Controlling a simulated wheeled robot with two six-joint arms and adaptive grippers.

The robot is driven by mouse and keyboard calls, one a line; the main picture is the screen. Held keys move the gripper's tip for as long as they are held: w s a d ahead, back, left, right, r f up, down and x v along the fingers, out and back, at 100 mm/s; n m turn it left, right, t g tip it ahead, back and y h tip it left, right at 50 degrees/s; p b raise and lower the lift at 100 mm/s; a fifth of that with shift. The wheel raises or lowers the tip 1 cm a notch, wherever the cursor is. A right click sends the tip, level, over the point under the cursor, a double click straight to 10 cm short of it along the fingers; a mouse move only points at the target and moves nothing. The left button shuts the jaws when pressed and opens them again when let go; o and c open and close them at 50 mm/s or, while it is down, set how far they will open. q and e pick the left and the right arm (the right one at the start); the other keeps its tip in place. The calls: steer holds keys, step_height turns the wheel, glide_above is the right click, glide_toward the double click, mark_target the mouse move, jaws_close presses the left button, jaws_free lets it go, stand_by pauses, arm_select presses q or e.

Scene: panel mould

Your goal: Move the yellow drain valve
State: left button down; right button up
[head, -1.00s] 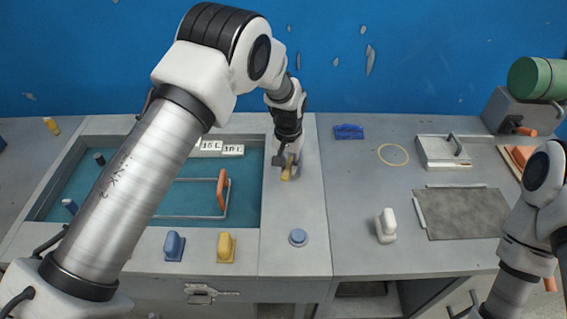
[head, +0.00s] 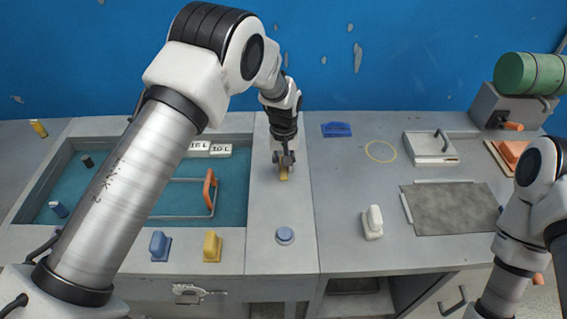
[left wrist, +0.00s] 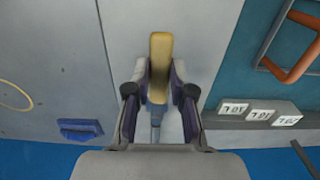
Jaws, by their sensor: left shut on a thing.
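The yellow drain valve (head: 283,175) is a small yellow lever on the grey strip of counter right of the basin. In the left wrist view its yellow handle (left wrist: 160,62) stands between the two fingers, with a blue-grey stem below it. My left gripper (head: 284,160) is shut on the handle, and it also shows in the left wrist view (left wrist: 158,95). The gripper partly hides the valve in the head view. My right arm shows at the right edge, but its gripper is out of view.
The basin (head: 235,143) with teal water lies left, with an orange-handled frame (head: 210,192) and number blocks (head: 220,150). A blue button (head: 285,235) is in front of the valve. Blue (head: 160,246) and yellow (head: 212,247) handles stand at the front. A white-handled tool (head: 373,222) is right.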

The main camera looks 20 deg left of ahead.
arm_select(q)
steer(key=c, duration=1)
jaws_free()
steer(key=shift+s+f, duration=0.1)
steer(key=shift+f, duration=0.15)
steer(key=shift+w, duration=0.2)
step_height(320, 180, up, 12)
steer(key=shift+w, duration=0.1)
